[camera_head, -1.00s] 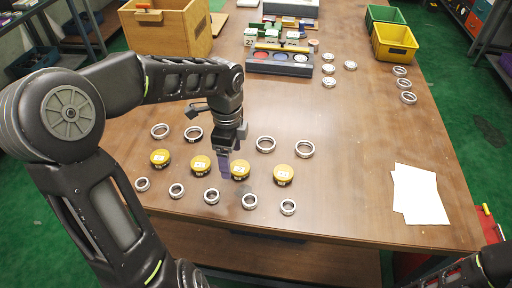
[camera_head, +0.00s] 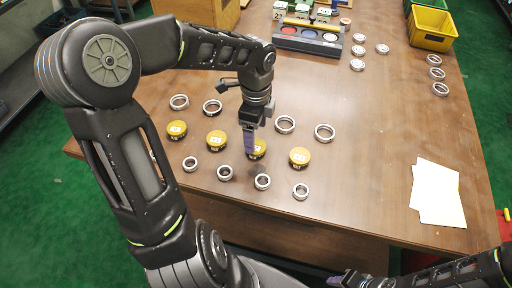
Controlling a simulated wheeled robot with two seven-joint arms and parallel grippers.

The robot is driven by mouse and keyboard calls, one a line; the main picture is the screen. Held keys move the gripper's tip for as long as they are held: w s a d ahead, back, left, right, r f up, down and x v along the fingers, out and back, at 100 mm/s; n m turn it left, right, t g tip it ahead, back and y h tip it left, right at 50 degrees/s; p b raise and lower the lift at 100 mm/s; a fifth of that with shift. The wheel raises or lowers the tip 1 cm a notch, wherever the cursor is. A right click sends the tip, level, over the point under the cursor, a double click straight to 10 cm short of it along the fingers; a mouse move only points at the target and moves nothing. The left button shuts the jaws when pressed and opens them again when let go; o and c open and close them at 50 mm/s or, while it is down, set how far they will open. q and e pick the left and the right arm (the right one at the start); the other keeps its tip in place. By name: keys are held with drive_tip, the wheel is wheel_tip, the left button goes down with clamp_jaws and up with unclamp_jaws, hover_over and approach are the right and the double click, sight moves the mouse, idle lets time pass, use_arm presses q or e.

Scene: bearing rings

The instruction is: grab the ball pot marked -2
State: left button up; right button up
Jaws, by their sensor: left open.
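Four round yellow-topped pots stand in a row on the wooden table: the far-left pot (camera_head: 177,130), the second pot (camera_head: 216,139), the third pot (camera_head: 260,150) and the far-right pot (camera_head: 300,157). Each has a small white label, too small to read. My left gripper (camera_head: 250,148) is open, points down and overlaps the left part of the third pot. I cannot tell whether it touches that pot. My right gripper (camera_head: 342,279) is low at the bottom edge, away from the pots; its jaws are unclear.
Silver bearing rings lie behind the pots (camera_head: 285,124) and in front of them (camera_head: 263,182). A tray with coloured discs (camera_head: 308,36) and a yellow bin (camera_head: 431,27) stand farther back. White paper sheets (camera_head: 438,192) lie at the right. The table's right middle is clear.

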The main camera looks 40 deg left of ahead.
sight(256, 146)
use_arm(q)
wheel_tip(256, 146, down, 5)
drive_tip(key=shift+f, duration=0.1)
idle(0.4)
drive_tip(key=shift+c, duration=0.5)
drive_tip(key=c, duration=1.5)
